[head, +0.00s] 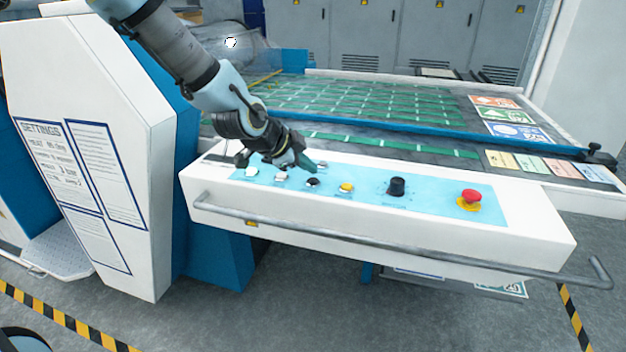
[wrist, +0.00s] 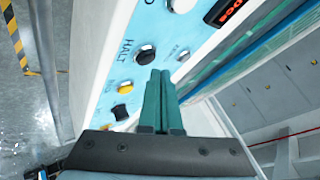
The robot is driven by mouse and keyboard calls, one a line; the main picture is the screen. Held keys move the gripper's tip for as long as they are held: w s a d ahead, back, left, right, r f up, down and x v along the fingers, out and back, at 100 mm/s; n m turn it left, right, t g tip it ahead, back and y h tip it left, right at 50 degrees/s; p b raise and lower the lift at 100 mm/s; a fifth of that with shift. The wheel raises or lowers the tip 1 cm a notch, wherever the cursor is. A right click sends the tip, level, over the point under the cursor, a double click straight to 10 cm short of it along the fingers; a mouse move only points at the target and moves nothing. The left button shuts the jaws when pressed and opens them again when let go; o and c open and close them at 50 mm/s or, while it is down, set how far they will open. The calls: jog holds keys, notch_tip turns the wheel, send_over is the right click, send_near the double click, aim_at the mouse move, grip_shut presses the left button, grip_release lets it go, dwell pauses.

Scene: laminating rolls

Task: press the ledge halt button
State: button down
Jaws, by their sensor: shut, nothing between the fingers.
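The halt button is a round black button (head: 312,182) with a pale rim on the light blue panel. In the wrist view the black button (wrist: 146,52) stands beside the printed word HALT (wrist: 125,50). My gripper (head: 311,166) is over the panel, just behind this button in the head view. Its green fingers (wrist: 161,76) are shut together and empty, with the tips close beside the button in the wrist view. I see no clear contact; the exact gap cannot be told.
Nearby are a yellow button (head: 346,187), a white button (head: 281,176), a black knob (head: 396,186) and a red mushroom button (head: 471,196). A small grey button (wrist: 183,55) sits beside the fingertips. A grey rail (head: 380,247) runs along the console front.

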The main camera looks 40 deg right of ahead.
aim_at(309, 182)
jog(key=shift+f, duration=0.15)
dwell(0.7)
jog(key=shift+f+b, duration=0.25)
jog(key=shift+b, duration=0.15)
jog(key=shift+f+b, duration=0.35)
jog(key=shift+f, duration=0.1)
dwell(0.5)
jog(key=shift+r, duration=0.15)
jog(key=shift+r+p, duration=0.7)
jog(key=shift+r, duration=0.05)
notch_tip(309, 182, up, 5)
jog(key=p, duration=0.4)
dwell(0.9)
